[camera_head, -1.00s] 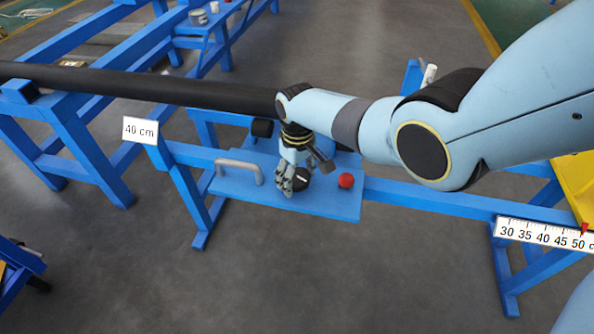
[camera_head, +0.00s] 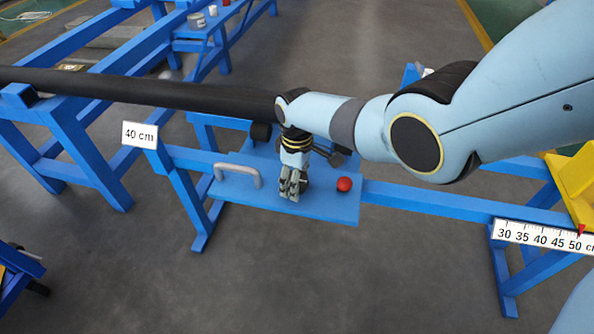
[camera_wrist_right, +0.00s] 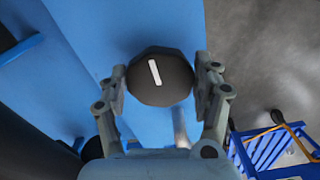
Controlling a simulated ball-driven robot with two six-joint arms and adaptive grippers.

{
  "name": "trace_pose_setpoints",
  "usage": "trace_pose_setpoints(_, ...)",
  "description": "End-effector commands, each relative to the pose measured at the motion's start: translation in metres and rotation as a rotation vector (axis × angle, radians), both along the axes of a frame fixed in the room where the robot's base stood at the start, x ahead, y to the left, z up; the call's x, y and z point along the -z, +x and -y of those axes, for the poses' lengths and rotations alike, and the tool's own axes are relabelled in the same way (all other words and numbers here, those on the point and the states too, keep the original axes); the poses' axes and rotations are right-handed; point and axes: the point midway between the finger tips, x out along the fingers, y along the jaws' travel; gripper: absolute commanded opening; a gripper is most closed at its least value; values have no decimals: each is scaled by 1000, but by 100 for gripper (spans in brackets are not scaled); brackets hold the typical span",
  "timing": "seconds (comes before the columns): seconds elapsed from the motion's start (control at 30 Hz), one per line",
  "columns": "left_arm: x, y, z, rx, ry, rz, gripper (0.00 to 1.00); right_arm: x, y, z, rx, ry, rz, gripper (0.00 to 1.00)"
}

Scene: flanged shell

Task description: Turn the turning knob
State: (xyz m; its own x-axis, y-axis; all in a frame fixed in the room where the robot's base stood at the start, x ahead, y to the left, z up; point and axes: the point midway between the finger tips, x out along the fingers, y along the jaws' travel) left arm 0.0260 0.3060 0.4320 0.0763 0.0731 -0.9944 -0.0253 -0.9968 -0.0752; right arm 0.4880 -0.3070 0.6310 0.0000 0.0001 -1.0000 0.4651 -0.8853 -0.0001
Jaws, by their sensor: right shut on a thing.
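The turning knob (camera_wrist_right: 160,92) is black and many-sided, with a white line mark that stands nearly upright, tilted slightly, in the right wrist view. My right gripper (camera_wrist_right: 163,95) is shut on it, with one finger at the knob's left side and one at its right. In the head view my right gripper (camera_head: 292,192) points down at the blue panel (camera_head: 330,209) and hides the knob. My left gripper is not in view.
On the same panel, a red button (camera_head: 344,184) sits just right of my gripper and a grey bar handle (camera_head: 238,173) at the left. A long black tube (camera_head: 150,92) lies across blue frames behind. A scale sign (camera_head: 545,236) stands at right.

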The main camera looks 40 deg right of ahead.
Motion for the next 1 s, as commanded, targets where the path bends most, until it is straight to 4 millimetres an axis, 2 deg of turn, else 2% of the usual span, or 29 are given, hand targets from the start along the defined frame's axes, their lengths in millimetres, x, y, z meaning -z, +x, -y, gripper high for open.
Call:
trace_pose_setpoints(0.17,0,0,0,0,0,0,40,0,0,0,1,0,0,34)
trace_pose_setpoints(0.2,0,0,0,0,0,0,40,0,0,0,1,0,0,70)
trace_pose_setpoints(0.37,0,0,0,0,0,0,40,0,0,0,1,0,0,91)
trace_pose_setpoints(0.73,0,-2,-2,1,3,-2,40,-3,0,0,2,0,1,91)
trace_pose_setpoints(0.87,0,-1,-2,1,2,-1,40,-14,1,0,2,0,2,91)
trace_pose_setpoints(1.0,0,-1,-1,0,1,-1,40,-36,1,0,2,-1,5,91)
